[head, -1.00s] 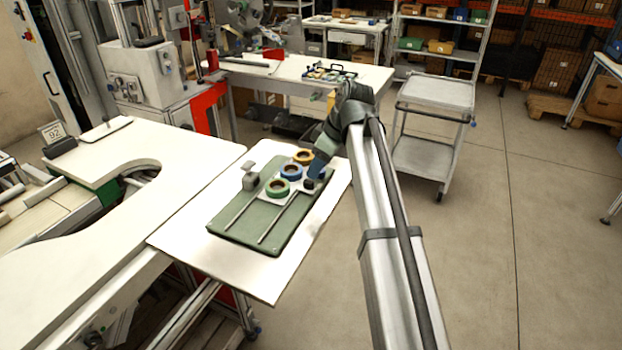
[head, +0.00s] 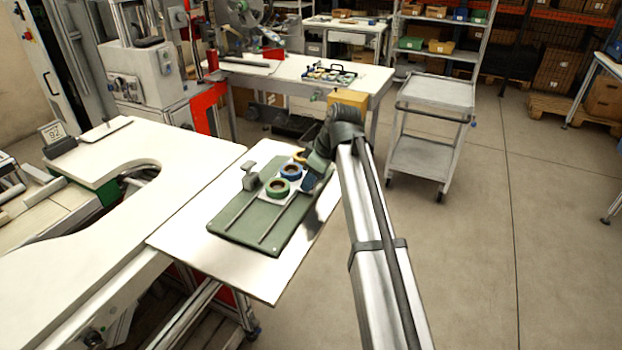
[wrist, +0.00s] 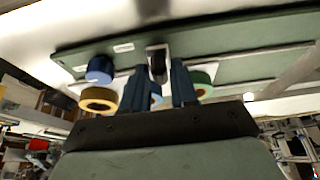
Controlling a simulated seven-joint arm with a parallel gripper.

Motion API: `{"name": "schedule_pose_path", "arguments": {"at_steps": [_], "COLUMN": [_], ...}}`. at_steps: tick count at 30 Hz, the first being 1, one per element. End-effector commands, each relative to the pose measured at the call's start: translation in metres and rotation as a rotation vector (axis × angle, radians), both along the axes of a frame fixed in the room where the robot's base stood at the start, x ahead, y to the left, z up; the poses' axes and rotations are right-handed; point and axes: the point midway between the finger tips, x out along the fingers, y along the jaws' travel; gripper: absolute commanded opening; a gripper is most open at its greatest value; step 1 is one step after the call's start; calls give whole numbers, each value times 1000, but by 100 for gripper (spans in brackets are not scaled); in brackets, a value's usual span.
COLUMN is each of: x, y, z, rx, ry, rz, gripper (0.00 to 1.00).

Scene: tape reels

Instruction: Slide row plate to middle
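The row plate (head: 286,198) is a pale plate on the green board (head: 232,225), in the rear half of its rails. It carries a green reel (head: 277,187), a blue reel (head: 291,172) and a yellow reel (head: 299,156), partly hidden by my arm. My gripper (head: 309,184) is low at the plate's right side. In the wrist view, the fingers of my gripper (wrist: 158,76) stand apart, with a dark-and-metal knob (wrist: 157,62) showing between their tips. Whether they touch it is unclear.
A grey block (head: 250,178) stands at the board's left edge. Two thin rails run along the board, its front part bare. The white table (head: 263,284) extends around the board. A grey cart (head: 423,155) stands behind my arm to the right.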

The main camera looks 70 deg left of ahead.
Motion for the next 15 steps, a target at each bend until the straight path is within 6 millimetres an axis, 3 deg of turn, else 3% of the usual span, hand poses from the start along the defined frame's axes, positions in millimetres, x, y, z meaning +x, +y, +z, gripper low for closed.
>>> {"name": "schedule_pose_path", "arguments": {"at_steps": [8,15], "x": [0,0], "y": [0,0], "z": [0,-1], "rx": [0,0], "ry": [0,0], "rz": [0,0], "gripper": [0,0]}}
